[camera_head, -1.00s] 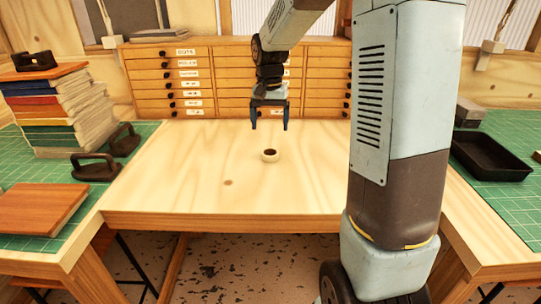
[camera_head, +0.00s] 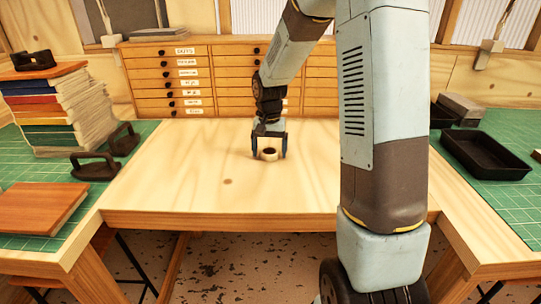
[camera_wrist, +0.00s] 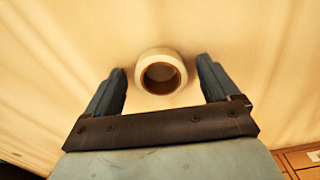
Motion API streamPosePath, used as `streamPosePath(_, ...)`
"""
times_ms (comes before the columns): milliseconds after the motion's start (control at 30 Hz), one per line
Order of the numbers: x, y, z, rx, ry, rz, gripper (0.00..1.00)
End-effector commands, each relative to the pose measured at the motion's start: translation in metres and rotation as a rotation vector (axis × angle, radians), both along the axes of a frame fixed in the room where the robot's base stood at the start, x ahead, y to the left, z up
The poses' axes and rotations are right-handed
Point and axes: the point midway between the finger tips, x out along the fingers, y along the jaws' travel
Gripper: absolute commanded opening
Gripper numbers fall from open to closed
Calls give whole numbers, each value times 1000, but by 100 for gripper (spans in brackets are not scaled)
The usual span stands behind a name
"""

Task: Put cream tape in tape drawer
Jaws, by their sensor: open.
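The cream tape (camera_head: 269,154) is a small roll with a dark hole, lying flat on the wooden table (camera_head: 200,170). My gripper (camera_head: 269,155) is open, pointing down, with a finger on either side of the roll in the head view. In the wrist view the cream tape (camera_wrist: 161,73) lies just beyond and between the fingertips of my gripper (camera_wrist: 161,72), with a gap on each side. The drawer cabinet (camera_head: 190,80) stands at the back of the table. Its visible drawers are shut and several have labels, mostly too small to read; my arm hides part of it.
A stack of books (camera_head: 60,110) and black-handled tools (camera_head: 95,167) are on the left green mat, with a wooden board (camera_head: 40,207) in front. A black tray (camera_head: 485,153) lies on the right mat. The table around the tape is clear.

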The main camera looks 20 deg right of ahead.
Motion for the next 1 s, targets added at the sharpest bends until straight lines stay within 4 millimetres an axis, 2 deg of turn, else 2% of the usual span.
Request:
streamPosePath(200, 0, 0, 0, 0, 0, 0, 87)
streamPosePath(867, 0, 1, 0, 0, -1, 1, 24)
streamPosePath(1000, 0, 1, 0, 0, -1, 1, 23)
